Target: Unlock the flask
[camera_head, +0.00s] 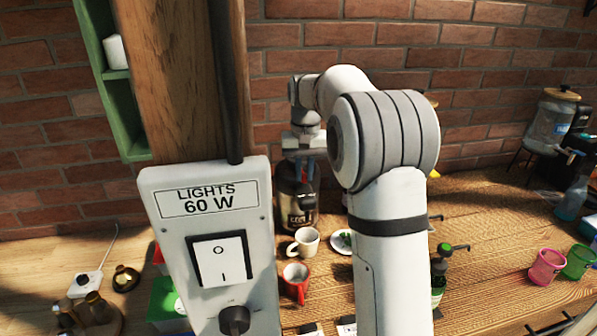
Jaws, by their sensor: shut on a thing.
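A dark flask (297,205) with a pale label low on its front stands upright on the wooden table, against the brick wall. My gripper (304,172) points down over it, with its fingers shut on the flask's top. The exact grip and the flask's lock are too small and partly hidden to make out.
A lights switch box (215,245) on a wooden post (185,80) blocks the near left. Pink (546,266) and green (578,262) cups stand at right.

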